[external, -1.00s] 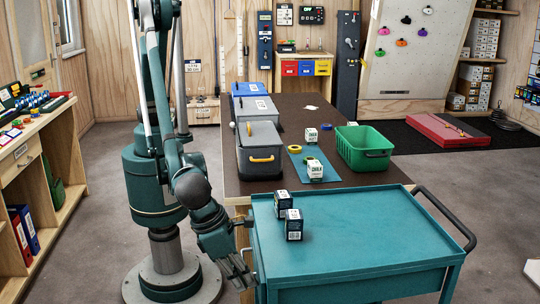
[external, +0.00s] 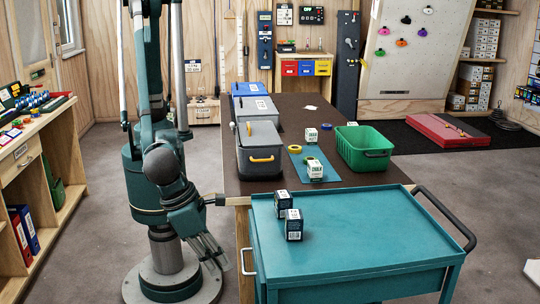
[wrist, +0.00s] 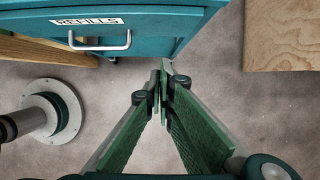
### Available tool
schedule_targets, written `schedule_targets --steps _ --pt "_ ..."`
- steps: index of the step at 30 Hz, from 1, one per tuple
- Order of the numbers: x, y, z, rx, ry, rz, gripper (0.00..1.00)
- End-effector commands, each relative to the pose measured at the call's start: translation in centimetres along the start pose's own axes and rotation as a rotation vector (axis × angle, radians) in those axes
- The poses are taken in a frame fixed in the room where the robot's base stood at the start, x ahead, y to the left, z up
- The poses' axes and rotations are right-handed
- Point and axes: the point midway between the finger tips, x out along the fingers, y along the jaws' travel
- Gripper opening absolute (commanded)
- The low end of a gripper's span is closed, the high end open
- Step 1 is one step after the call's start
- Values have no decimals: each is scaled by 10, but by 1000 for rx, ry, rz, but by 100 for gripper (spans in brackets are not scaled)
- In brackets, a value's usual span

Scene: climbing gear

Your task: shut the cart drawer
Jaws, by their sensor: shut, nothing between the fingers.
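The teal cart (external: 350,235) stands at the front right in the external view. Its drawer front (wrist: 165,25), labelled REFILLS, crosses the top of the wrist view with a pale bar handle (wrist: 100,42). The handle also shows on the cart's left side in the external view (external: 247,262). The drawer front looks close to the cart body, but I cannot tell whether it is fully flush. My gripper (wrist: 163,78) is shut and empty, its fingertips together. It points down beside the cart (external: 220,262), left of the handle and apart from it.
Two small dark boxes (external: 294,226) stand on the cart top. Behind it, a dark table (external: 290,112) holds grey and blue bins, a green basket (external: 364,150) and chalk boxes. The floor between my base and the cart is clear.

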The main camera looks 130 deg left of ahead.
Motion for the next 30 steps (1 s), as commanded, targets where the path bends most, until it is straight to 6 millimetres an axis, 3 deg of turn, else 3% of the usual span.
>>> schedule_targets --steps 3,9,30 --pt "-16 -1 0 1 0 0 0" --pt "-29 0 0 1 0 0 0" --pt "-32 0 0 0 1 0 0"
